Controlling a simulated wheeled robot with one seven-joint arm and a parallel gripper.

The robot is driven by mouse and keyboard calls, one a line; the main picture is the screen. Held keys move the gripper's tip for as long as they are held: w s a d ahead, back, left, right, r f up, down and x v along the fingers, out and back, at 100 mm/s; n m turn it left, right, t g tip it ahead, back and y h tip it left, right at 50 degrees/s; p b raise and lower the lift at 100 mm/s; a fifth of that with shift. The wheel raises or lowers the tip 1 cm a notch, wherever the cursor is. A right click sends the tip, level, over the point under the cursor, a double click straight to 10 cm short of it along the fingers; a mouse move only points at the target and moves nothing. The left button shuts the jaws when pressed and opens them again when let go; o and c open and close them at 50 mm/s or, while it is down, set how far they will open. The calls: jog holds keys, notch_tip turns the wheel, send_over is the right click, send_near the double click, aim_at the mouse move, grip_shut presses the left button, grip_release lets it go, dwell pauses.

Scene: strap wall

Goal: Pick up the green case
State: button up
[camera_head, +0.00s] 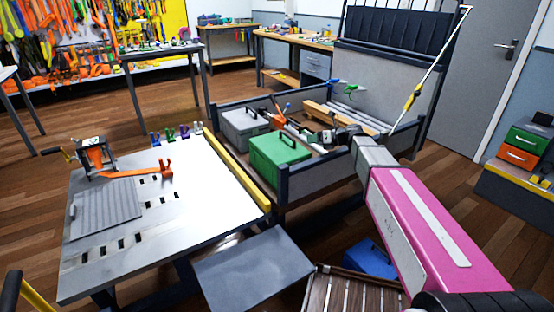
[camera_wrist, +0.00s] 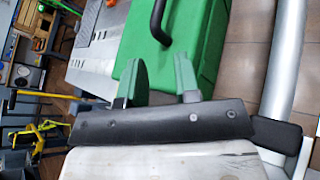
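The green case (camera_head: 279,157) sits in the low grey-walled bin, at its front left. It is boxy, and its lid faces up. In the wrist view the green case (camera_wrist: 200,45) fills the upper middle, with its dark curved handle (camera_wrist: 157,22) at the top. My gripper (camera_wrist: 162,75) is open, its two green fingers apart with nothing visible between them. The fingers point toward the case near its handle. Whether they touch the case I cannot tell. In the head view my arm reaches in from the right, and its end hides part of the bin.
A grey case (camera_head: 243,127) stands left of the green case. Wooden beams and grey pipes (camera_head: 360,115) lie at the bin's back right. Dark posts (camera_head: 283,185) mark the bin's corners. A metal worktable (camera_head: 205,195) with a yellow edge stands left. A blue box (camera_head: 370,258) is below.

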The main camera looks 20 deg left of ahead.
jog(key=x, duration=0.8)
jog(key=shift+a+r, duration=0.15)
jog(key=shift+a, duration=0.15)
grip_shut()
dwell(1.1)
